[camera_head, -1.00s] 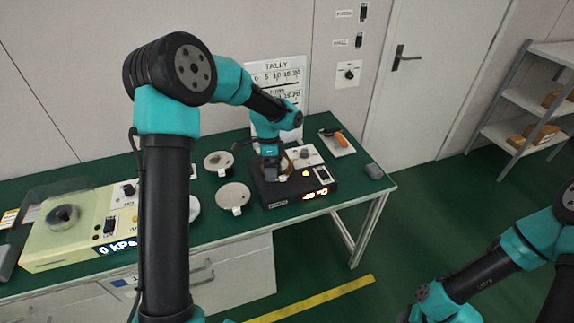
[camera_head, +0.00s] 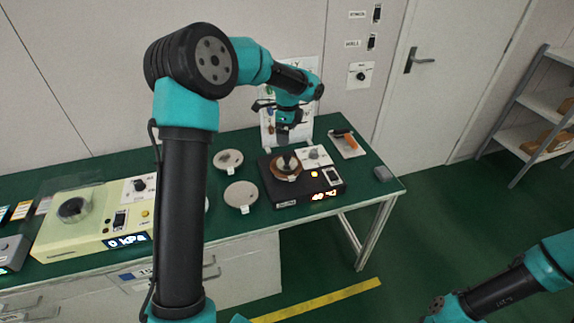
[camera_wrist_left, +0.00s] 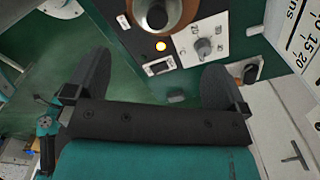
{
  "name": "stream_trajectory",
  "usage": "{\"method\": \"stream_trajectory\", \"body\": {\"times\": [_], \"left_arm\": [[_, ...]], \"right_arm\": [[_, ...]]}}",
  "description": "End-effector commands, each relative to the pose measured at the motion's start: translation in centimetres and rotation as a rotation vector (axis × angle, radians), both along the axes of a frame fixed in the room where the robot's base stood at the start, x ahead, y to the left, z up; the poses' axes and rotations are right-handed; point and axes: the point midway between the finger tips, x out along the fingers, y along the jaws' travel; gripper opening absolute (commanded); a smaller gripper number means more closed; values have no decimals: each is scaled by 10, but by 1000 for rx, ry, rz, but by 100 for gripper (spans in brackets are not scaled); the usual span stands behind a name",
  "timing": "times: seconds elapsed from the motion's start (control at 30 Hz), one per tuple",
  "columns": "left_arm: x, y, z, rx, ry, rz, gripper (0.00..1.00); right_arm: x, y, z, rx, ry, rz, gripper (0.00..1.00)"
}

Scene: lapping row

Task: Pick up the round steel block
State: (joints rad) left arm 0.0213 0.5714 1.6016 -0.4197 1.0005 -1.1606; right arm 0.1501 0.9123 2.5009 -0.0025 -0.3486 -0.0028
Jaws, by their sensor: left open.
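A small round grey metal block (camera_head: 287,163) sits on the round brown plate (camera_head: 277,175) on top of the black heater (camera_head: 290,200). The block (camera_wrist_left: 156,14) also shows at the top of the left wrist view, cut by the frame edge. My left gripper (camera_head: 283,135) is above the heater, apart from the block. Its two dark fingers are spread wide in the left wrist view, with nothing between them (camera_wrist_left: 158,72). My right arm shows at the lower right of the head view; its fingers do not show.
Two pale round discs (camera_head: 240,195) (camera_head: 228,160) lie left of the heater. A cream machine (camera_head: 95,225) reading 0 kPa stands farther left. An orange-handled tool (camera_head: 346,138) lies on a board at the back right. A small grey object (camera_head: 383,173) is near the table's right edge.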

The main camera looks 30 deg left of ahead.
Motion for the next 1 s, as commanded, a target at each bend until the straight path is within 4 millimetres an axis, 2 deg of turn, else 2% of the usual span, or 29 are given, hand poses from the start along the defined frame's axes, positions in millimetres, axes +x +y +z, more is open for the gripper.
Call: {"method": "stream_trajectory", "body": {"times": [0.3, 0.5, 1.0], "left_arm": [[-1, 0, -56, 0, 4, 0, 100], [0, 1, -81, 0, 1, 1, 100], [-1, 1, -91, 0, 2, 0, 100]], "right_arm": [[0, 0, 0, 0, 0, 0, 43], [0, 0, 0, 0, 0, 0, 43], [0, 0, 0, 0, 0, 0, 43]]}}
